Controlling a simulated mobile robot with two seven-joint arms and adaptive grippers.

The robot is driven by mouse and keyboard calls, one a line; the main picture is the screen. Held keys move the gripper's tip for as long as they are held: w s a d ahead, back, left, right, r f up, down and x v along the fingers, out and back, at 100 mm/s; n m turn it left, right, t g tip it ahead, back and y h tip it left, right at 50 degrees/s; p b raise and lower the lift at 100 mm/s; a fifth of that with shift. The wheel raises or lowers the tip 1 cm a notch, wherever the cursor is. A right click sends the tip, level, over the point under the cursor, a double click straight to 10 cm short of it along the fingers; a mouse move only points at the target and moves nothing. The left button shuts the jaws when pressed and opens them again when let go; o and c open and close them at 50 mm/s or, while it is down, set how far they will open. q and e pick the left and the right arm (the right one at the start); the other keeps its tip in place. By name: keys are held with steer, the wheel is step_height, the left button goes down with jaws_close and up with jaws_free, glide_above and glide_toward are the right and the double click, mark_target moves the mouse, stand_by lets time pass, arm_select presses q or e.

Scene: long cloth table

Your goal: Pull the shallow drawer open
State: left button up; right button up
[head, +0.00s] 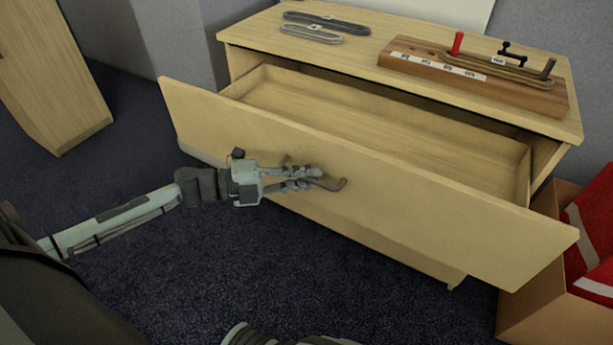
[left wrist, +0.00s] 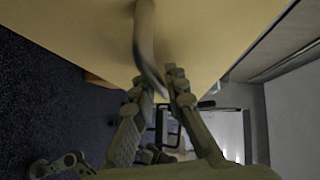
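The shallow drawer (head: 400,215) stands well out of the wooden cabinet. Its open top shows a bare, empty inside (head: 385,130). A bar handle (head: 332,185) is on its front panel and also shows in the left wrist view (left wrist: 146,40). My left gripper (head: 312,178) reaches the handle from the left. In the left wrist view its fingertips (left wrist: 168,88) are close together on either side of the handle's bend, closed on it. The contact surfaces are partly hidden. My right gripper is not in view.
An open cardboard box (head: 540,290) with red contents stands close by the drawer's right end.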

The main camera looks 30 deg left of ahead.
arm_select(q)
steer(key=shift+s, duration=0.1)
steer(key=shift+s+a, duration=0.25)
steer(key=shift+a, duration=0.05)
steer(key=v, duration=1.1)
steer(key=shift+r, duration=0.1)
steer(key=w+a+f+n+t+y, duration=0.35)
steer(key=a+f+n+y, duration=0.25)
steer(key=f+n+y, duration=0.85)
steer(key=s+d+f+n+g+h, duration=0.1)
steer(key=s+d+f+n+g, duration=0.8)
steer(key=s, duration=0.5)
steer(key=d+f+g, duration=0.2)
steer(key=d, duration=0.1)
steer(key=shift+n, duration=0.35)
